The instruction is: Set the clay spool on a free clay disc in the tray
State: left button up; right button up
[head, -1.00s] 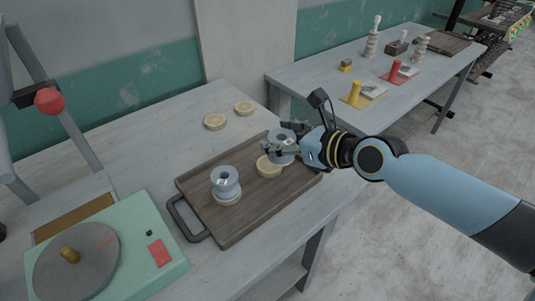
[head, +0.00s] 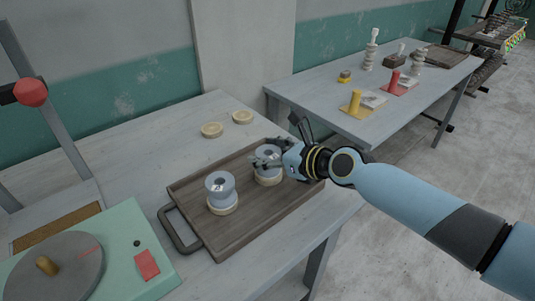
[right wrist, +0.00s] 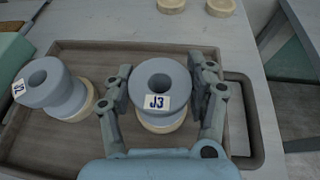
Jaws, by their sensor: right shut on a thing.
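The grey-blue clay spool (right wrist: 160,84) carries a label reading J3; it also shows in the head view (head: 267,166). My right gripper (head: 262,162) is shut on it, one finger on each side in the right wrist view (right wrist: 163,92). The spool is upright, right over a pale clay disc (head: 269,180) in the wooden tray (head: 240,228). The disc's rim shows below it in the wrist view (right wrist: 162,125). I cannot tell whether spool and disc touch. A second labelled spool (head: 219,187) stands on another disc (head: 222,208) at the tray's left. My left gripper is out of view.
Two loose pale discs (head: 212,130) (head: 243,117) lie on the table behind the tray. A green wheel machine (head: 120,240) is at the left front. The tray's handle (head: 177,232) points left. A second table (head: 400,105) with coloured stands is behind at right.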

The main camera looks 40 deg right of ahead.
jog(key=o, duration=1.4)
jog(key=shift+f, duration=0.1)
jog(key=shift+s+r, duration=0.15)
jog(key=shift+r, duration=0.1)
jog(key=p+v, duration=0.3)
jog(key=v, duration=0.8)
jog(key=shift+s+d+r+p, duration=0.1)
jog(key=shift+s+r+p, duration=0.2)
jog(key=shift+p, duration=0.1)
jog(key=shift+f, duration=0.1)
